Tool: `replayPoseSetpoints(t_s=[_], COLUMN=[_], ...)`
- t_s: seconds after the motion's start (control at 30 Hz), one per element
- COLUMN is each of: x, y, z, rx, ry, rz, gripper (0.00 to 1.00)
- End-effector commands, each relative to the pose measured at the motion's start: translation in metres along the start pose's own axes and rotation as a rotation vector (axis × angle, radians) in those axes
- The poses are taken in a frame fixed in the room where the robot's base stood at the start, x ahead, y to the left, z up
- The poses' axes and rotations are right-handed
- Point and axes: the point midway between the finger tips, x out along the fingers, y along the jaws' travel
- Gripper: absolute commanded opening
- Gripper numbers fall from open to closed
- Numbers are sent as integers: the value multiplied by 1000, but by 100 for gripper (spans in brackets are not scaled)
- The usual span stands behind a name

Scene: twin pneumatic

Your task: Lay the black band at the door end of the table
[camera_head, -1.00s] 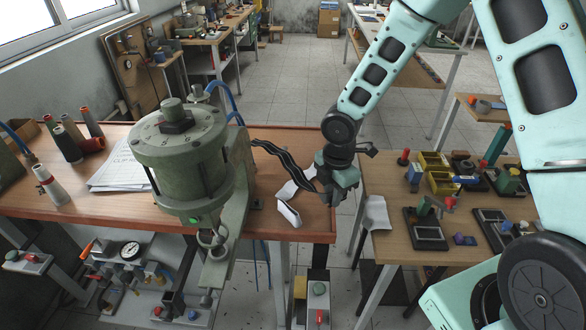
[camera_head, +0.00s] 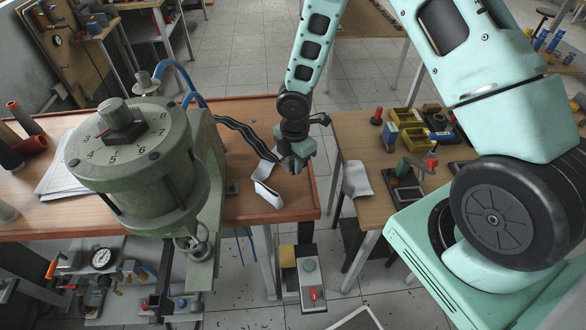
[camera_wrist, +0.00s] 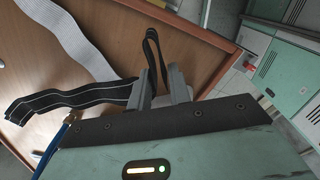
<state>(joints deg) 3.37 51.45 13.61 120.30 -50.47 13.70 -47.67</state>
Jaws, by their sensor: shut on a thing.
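The black band (camera_head: 241,130) has pale edge lines and a wavy shape. In the head view it stretches from behind the green press to my gripper (camera_head: 296,163), over the right end of the wooden table (camera_head: 228,211). In the wrist view my gripper (camera_wrist: 163,92) is shut on the black band (camera_wrist: 70,97). A loop of the band stands up beyond the fingertips, and the long part trails left over the table top. The fingers hide the pinched part. I cannot tell how much of the band touches the wood.
A white strap (camera_head: 268,194) lies on the table beside my gripper; a light woven strap (camera_wrist: 78,38) shows in the wrist view. The green press (camera_head: 135,160) fills the table's middle. A second table (camera_head: 345,128) with bins stands right, across a narrow gap.

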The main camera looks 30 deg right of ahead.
Motion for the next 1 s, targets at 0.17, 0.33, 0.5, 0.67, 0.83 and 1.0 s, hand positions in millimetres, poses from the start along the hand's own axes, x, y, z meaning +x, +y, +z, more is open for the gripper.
replayPoseSetpoints(t_s=[0.17,0.33,0.5,0.67,0.83,1.0], x=[26,38,39,39,39,29], y=[-1,-1,-1,-1,-1,0], z=[-1,0,1,0,0,0], rx=[-3,0,1,1,0,1], ry=[-1,-1,-1,-1,-1,1], rz=[-4,-2,-2,-2,-2,1], gripper=[0,0,0,41,41,41])
